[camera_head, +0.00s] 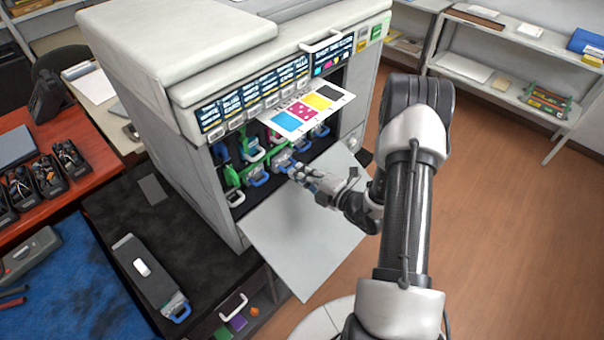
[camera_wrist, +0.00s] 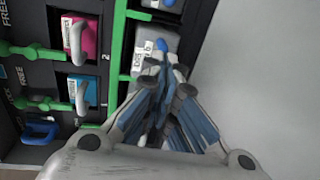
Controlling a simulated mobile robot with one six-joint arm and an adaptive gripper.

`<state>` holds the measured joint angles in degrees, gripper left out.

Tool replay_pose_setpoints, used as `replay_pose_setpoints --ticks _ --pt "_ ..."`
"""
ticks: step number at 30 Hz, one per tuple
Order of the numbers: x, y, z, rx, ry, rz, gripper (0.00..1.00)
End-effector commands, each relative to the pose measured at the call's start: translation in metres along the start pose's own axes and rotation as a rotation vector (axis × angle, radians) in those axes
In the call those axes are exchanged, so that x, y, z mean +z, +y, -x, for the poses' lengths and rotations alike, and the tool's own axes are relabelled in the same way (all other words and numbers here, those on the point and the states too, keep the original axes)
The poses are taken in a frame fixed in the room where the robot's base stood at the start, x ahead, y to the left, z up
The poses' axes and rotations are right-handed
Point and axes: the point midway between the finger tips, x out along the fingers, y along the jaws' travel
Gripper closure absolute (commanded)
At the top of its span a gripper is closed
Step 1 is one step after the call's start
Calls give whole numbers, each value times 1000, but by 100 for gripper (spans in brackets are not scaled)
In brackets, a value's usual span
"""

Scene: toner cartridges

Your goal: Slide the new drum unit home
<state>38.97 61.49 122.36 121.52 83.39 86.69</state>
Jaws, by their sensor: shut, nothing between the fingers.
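The open printer (camera_head: 215,190) has several bays in its front. A light grey drum unit with a blue handle (camera_head: 282,160) sits in a middle bay and sticks out a little. Its labelled end (camera_wrist: 150,42) also shows in the wrist view, beside a green rail; its lower part is hidden behind my fingers. My gripper (camera_head: 294,172) is shut and empty, just in front of this unit. In the wrist view its fingertips (camera_wrist: 162,72) overlap the unit's end; I cannot tell whether they touch it. A long dark unit (camera_head: 148,270) with a blue end handle lies on the black cart.
The lowered front panel (camera_head: 305,235) lies below my gripper. A colour-marked card (camera_head: 305,110) juts out above the bays. Green levers (camera_wrist: 40,50) and magenta (camera_wrist: 88,42) and cyan (camera_wrist: 84,92) cartridges are left of the drum unit. Floor at right is clear.

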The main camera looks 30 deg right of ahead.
Motion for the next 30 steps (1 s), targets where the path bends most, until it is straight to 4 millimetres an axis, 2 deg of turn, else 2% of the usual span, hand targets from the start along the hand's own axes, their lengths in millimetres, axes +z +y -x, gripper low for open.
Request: replay_pose_setpoints --ticks 26,30 --pt "0 4 -26 0 1 1 100" --pt "0 4 -24 -1 -1 0 100"
